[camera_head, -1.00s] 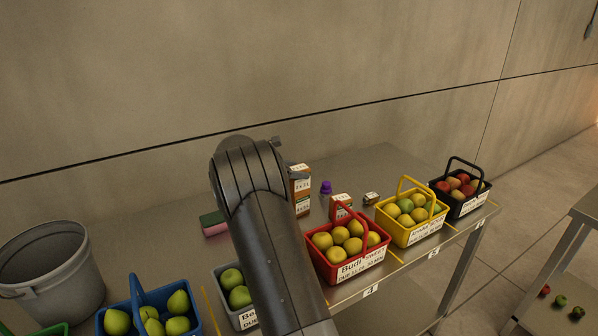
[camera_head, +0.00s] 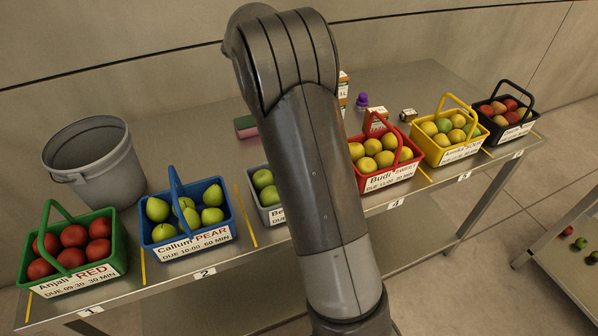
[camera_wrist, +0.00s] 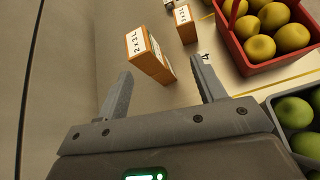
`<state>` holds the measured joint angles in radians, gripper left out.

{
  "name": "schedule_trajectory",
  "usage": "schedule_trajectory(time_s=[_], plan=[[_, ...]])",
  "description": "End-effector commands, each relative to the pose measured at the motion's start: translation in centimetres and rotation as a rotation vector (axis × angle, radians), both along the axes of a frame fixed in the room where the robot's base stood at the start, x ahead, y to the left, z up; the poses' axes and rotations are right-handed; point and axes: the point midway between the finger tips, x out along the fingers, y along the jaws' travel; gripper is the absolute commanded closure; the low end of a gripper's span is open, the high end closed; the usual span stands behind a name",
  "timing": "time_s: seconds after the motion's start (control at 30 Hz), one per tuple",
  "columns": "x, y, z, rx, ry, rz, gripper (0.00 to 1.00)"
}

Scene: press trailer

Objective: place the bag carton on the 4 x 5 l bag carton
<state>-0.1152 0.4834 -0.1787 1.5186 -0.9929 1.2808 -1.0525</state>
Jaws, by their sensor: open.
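An orange-brown carton (camera_wrist: 142,46) with a white label reading 2 x 3 L shows in the wrist view. It appears upright, on top of another carton (camera_wrist: 167,66) that is mostly hidden beneath it. In the head view only a narrow strip of the stack (camera_head: 343,84) shows beside my arm; the lower label is not readable now. My gripper (camera_wrist: 161,70) is open and empty. The stack shows between and beyond its fingertips, with no clear contact. In the head view my arm hides the gripper.
A smaller carton (camera_wrist: 184,24) stands nearby, also in the head view (camera_head: 376,115), with a purple-capped item (camera_head: 362,101) beside it. The red basket (camera_head: 386,172) of yellow fruit is close. Other fruit baskets line the front edge. A grey bucket (camera_head: 96,165) stands left. A wall runs behind.

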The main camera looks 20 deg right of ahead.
Motion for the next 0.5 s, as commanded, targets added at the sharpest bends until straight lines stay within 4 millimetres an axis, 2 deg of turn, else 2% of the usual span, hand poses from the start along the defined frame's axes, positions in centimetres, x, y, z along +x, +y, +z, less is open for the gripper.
schedule_trajectory(time_s=[0.03, 0.2, 0.5], plan=[[-1.8, 0.3, 1.0, 0.054, -0.061, -0.028, 0.37], [-7.3, 2.2, 2.5, 0.237, -0.252, -0.138, 0.37], [-17.1, 6.7, 4.0, 0.545, -0.560, -0.366, 0.37]])
